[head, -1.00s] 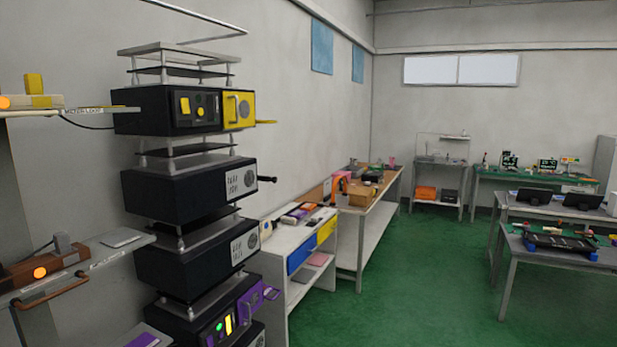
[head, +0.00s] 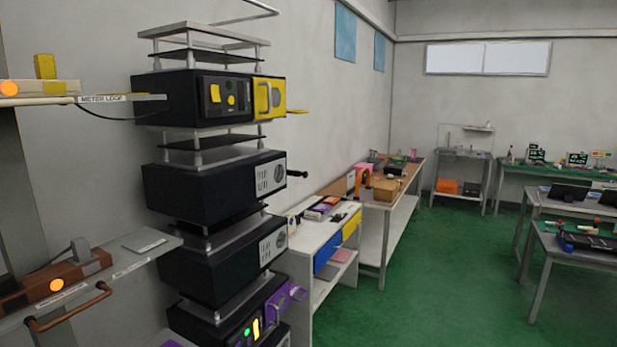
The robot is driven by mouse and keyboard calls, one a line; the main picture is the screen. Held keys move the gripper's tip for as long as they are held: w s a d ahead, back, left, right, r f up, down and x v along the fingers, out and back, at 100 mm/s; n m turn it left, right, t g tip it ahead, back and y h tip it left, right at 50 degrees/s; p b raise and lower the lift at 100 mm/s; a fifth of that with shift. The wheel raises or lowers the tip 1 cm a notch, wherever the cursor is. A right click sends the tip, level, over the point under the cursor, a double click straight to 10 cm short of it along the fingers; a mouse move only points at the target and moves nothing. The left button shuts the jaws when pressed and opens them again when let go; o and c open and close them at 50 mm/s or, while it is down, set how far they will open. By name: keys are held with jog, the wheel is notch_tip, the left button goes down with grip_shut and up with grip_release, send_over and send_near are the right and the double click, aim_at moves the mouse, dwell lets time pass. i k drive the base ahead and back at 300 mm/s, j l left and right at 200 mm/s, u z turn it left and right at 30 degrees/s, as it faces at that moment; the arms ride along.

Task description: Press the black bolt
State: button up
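A black bolt (head: 298,173) with a rounded end sticks out sideways from the right side of a black box unit (head: 205,190) in the stacked tower at the left. The unit has a pale vented panel (head: 270,176) on its front right. It sits below the unit with the yellow panel. My gripper and arm are not in view.
Shelves at the left hold a yellow block (head: 45,66) and a brown box with an orange light (head: 56,285). A white cabinet (head: 300,265) and a long workbench (head: 400,200) stand beyond the tower. Green floor (head: 440,280) is clear to the right, up to more tables.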

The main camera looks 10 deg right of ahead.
aim_at(294, 172)
jog(key=i+l, duration=0.1)
jog(key=i, duration=2.25)
